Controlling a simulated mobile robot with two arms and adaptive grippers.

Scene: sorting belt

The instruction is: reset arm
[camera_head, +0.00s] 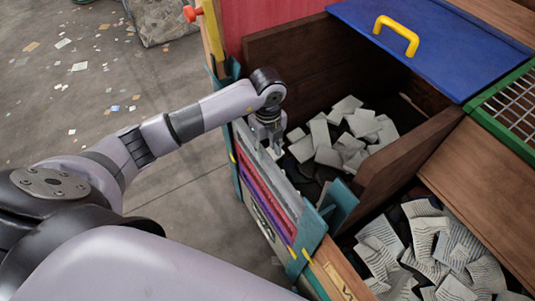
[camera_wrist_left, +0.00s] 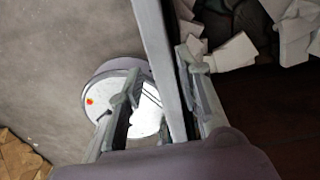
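My left arm reaches in from the left in the head view. Its gripper (camera_head: 270,148) points down at the near wall of the bin. In the left wrist view the two fingers of this gripper (camera_wrist_left: 158,72) are apart, so it is open. The grey rim (camera_wrist_left: 158,45) of the bin wall runs between the fingers in that view; I cannot tell whether they touch it. No object shows clearly held. My right gripper is not in view.
The wooden bin holds several pale pieces (camera_head: 345,135). A second compartment at the lower right holds ridged pale pieces (camera_head: 425,245). A blue lid (camera_head: 435,45) with a yellow handle (camera_head: 397,36) lies behind. Open floor (camera_head: 80,115) with scraps is at left.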

